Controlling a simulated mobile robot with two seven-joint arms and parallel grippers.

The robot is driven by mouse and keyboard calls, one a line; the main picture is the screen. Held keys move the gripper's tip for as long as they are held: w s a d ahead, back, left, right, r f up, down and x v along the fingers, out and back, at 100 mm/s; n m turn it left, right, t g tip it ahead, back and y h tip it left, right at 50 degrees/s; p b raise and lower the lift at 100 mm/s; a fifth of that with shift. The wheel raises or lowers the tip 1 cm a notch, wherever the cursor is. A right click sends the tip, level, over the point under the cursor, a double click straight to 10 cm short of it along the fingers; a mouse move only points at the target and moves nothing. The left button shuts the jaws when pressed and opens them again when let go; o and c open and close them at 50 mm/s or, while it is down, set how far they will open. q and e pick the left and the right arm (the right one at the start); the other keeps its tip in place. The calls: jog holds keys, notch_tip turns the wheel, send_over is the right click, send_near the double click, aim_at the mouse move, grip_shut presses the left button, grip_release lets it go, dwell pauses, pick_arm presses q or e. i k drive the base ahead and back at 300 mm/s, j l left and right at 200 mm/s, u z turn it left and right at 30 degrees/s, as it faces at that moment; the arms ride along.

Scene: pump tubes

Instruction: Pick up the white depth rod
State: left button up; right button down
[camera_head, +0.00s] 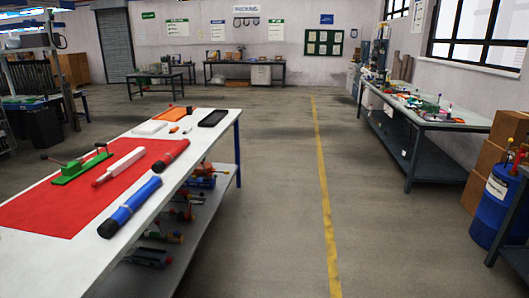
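A white rod (121,166) with a reddish tip at its near end lies on the red mat (50,215) on the white table (150,246) at the left. It lies diagonally, between a green fixture (80,167) and a blue tube (130,207) with dark ends. A red tube (170,155) with a dark end lies to its right. Nothing covers the rod. Neither of my grippers is in view.
A white flat block (150,127), an orange tray (169,114) and a black tray (213,118) sit at the table's far end. The table's lower shelf holds several tools. Open floor with a yellow line (322,190) runs right of it. A cluttered bench (425,115) and a blue drum (496,207) stand at the right.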

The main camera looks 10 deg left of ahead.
aim_at(120, 166)
jog(key=i, duration=1.2)
jog(key=i+j+z, duration=0.15)
jog(key=i, duration=1)
